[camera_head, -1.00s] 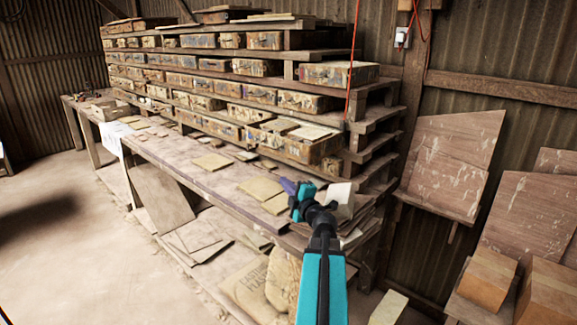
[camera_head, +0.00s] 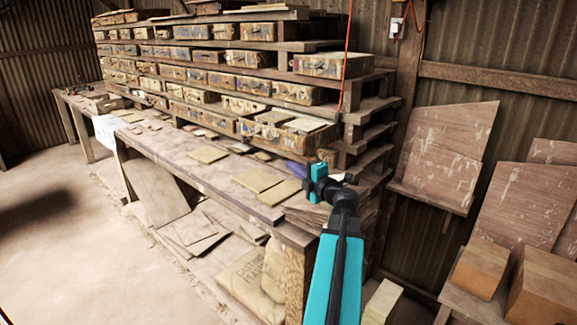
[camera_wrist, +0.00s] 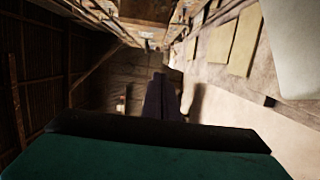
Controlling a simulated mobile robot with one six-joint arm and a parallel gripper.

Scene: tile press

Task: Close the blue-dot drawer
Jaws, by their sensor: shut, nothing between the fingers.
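A worn wooden drawer (camera_head: 301,145) sticks out of the lower right of the rack, its open top showing. No blue dot can be made out on it, so I cannot tell for sure that it is the blue-dot drawer. My gripper (camera_head: 290,170) is shut and empty, its purple fingers just below and in front of this drawer's front, over the bench. Whether they touch it cannot be told. In the wrist view, the shut fingers (camera_wrist: 161,82) point along the bench, and a wooden box front (camera_wrist: 147,12) shows at the top edge.
The long bench (camera_head: 190,172) runs below the rack, with flat tiles (camera_head: 257,179) lying on it. A red cord (camera_head: 347,60) hangs in front of the rack's right end. Boards (camera_head: 445,155) lean at the right, with cartons (camera_head: 482,268) below. The floor at left is clear.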

